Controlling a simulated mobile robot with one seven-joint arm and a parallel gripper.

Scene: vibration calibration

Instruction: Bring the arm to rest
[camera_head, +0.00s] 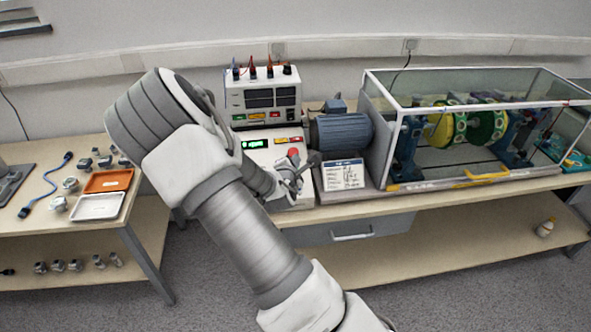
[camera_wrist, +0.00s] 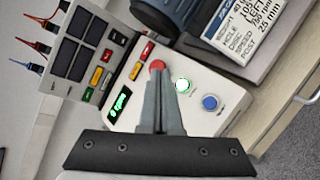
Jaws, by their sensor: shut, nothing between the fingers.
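My gripper (camera_wrist: 161,88) is shut and empty in the wrist view, its fingertips in front of the control box (camera_wrist: 205,95). The fingertips overlap the lower edge of a red button (camera_wrist: 157,65); I cannot tell whether they touch it. In the head view my arm reaches across the middle, and my gripper (camera_head: 296,180) is by the control box (camera_head: 262,155) near the red button (camera_head: 293,153).
A blue motor (camera_head: 340,133) and a placard (camera_head: 343,175) stand right of the control box. A glass-walled case (camera_head: 470,180) covers a rotor with discs. The left table holds an orange tray (camera_head: 108,181), a white tray (camera_head: 97,206) and several sensors. A drawer (camera_head: 350,232) is below the bench.

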